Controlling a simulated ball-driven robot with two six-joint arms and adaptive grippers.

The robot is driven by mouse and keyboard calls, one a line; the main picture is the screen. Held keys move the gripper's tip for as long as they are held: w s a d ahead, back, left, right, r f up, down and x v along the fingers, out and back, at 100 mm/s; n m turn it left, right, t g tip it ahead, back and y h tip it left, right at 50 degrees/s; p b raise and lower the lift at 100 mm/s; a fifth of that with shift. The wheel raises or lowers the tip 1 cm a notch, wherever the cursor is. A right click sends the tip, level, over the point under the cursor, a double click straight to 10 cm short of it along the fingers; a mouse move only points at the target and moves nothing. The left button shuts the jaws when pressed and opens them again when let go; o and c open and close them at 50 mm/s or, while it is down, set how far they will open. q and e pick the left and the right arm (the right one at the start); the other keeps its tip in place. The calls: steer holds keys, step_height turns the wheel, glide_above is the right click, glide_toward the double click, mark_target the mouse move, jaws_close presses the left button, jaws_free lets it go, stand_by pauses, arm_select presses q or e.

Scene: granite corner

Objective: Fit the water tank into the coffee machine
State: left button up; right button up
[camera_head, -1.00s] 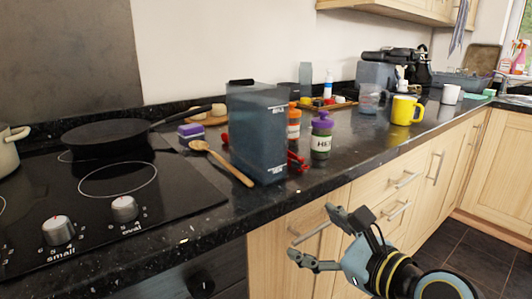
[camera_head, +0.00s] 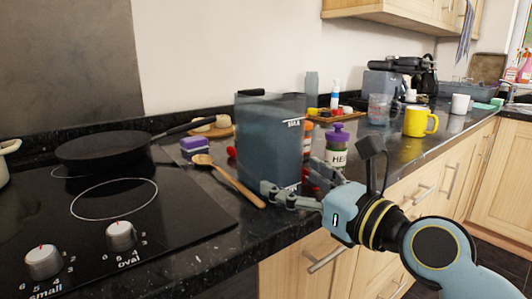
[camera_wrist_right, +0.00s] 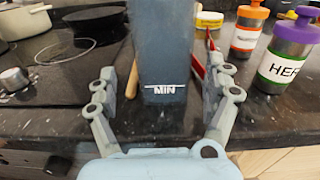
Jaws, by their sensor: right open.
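The water tank (camera_head: 268,135) is a tall translucent blue-grey box standing upright near the counter's front edge, right of the hob. Its lower part with a MIN mark shows in the right wrist view (camera_wrist_right: 164,55). My right gripper (camera_head: 290,178) is open low at the tank's front; in its wrist view the fingers (camera_wrist_right: 165,78) stand on either side of the tank with gaps. What looks like the coffee machine (camera_head: 380,82), grey and black, stands far back along the counter, partly hidden by items. My left gripper is not in view.
A wooden spoon (camera_head: 232,182) lies just left of the tank. A purple-lidded jar (camera_head: 338,148), an orange-lidded jar (camera_wrist_right: 247,35) and a red item (camera_wrist_right: 199,62) stand close on its right. A yellow mug (camera_head: 418,121) is farther along. A pan (camera_head: 105,150) sits on the hob.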

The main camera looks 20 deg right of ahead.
steer(key=shift+x, duration=0.95)
steer(key=x, duration=0.1)
steer(key=b+x, duration=0.1)
steer(key=x, duration=0.2)
steer(key=shift+w+d+f, duration=0.1)
steer(key=shift+w+f, duration=0.15)
steer(key=shift+w, duration=0.4)
steer(key=c, duration=1.6)
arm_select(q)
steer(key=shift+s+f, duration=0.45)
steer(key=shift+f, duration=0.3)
arm_select(e)
steer(key=shift+r, duration=0.2)
steer(key=shift+c, duration=0.6)
